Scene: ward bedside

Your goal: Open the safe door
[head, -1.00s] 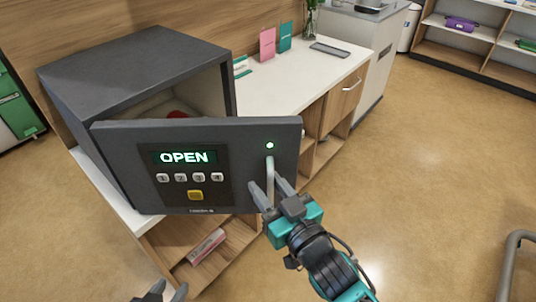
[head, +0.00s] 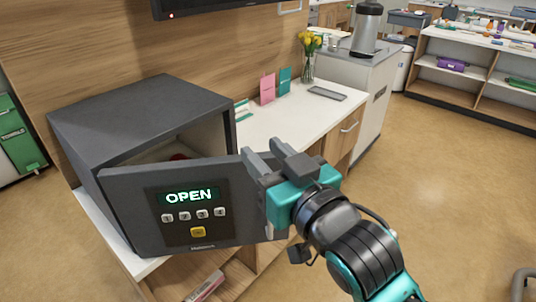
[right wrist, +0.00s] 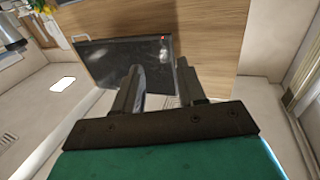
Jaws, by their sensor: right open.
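The dark grey safe (head: 150,110) stands on the white counter at the left. Its door (head: 125,215) is swung partly open, with a gap at the top into the interior. A red thing (head: 179,157) shows inside. The door's panel has a lit display reading OPEN (head: 190,196), number keys and a yellow button. My right gripper (head: 262,153) is in front of the door's right edge, near its top, and hides most of the handle. Its fingers are apart, and the right wrist view (right wrist: 160,85) shows nothing held between them. My left gripper is out of view.
The counter (head: 285,125) right of the safe holds pink and teal cards, a grey tablet (head: 326,93) and a vase of yellow flowers (head: 310,45). A dark screen (head: 210,5) hangs on the wood wall above.

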